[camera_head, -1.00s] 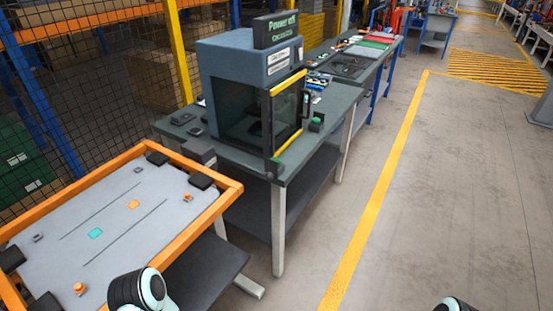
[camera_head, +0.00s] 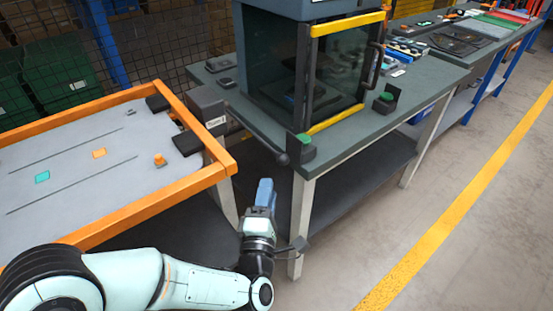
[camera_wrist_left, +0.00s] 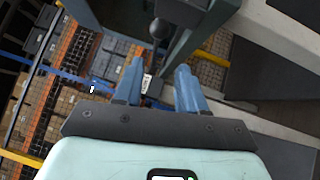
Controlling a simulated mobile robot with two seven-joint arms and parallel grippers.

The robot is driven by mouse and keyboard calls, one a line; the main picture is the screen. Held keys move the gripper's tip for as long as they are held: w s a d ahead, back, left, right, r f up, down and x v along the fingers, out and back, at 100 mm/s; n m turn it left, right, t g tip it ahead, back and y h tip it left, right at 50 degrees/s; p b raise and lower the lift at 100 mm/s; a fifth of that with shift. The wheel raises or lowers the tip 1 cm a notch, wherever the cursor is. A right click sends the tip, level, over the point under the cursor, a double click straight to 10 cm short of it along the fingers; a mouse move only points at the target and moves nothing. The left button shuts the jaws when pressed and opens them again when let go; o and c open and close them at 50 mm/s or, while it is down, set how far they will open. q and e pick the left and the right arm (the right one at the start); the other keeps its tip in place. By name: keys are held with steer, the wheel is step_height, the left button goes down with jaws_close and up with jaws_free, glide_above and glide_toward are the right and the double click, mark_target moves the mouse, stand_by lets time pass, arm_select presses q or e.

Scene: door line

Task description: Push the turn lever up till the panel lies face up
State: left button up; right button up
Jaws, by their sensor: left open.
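The panel (camera_head: 75,162) is a light grey board in an orange frame at the left of the head view. The side that shows carries a teal tile, an orange tile, dark corner blocks and an orange knob. A grey box (camera_head: 207,106) sits at the frame's right side. The turn lever's dark ball end (camera_head: 283,159) shows by the bench corner; its rod is mostly hidden. My left gripper (camera_head: 265,186) is below the ball and apart from it. In the left wrist view the ball (camera_wrist_left: 158,28) lies beyond the open blue fingers (camera_wrist_left: 160,66), which are empty. My right gripper is out of view.
A bench (camera_head: 350,145) with a glass-fronted machine (camera_head: 330,72) stands right of the panel. Its legs and lower shelf are near my left gripper. Open floor (camera_head: 440,240) with a yellow line lies to the right.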

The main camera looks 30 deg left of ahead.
mark_target(273, 148)
arm_select(q)
steer(key=x, duration=1.3)
steer(key=shift+a+r, duration=0.15)
steer(key=shift+r, duration=0.05)
steer(key=shift+s, duration=0.1)
jaws_close()
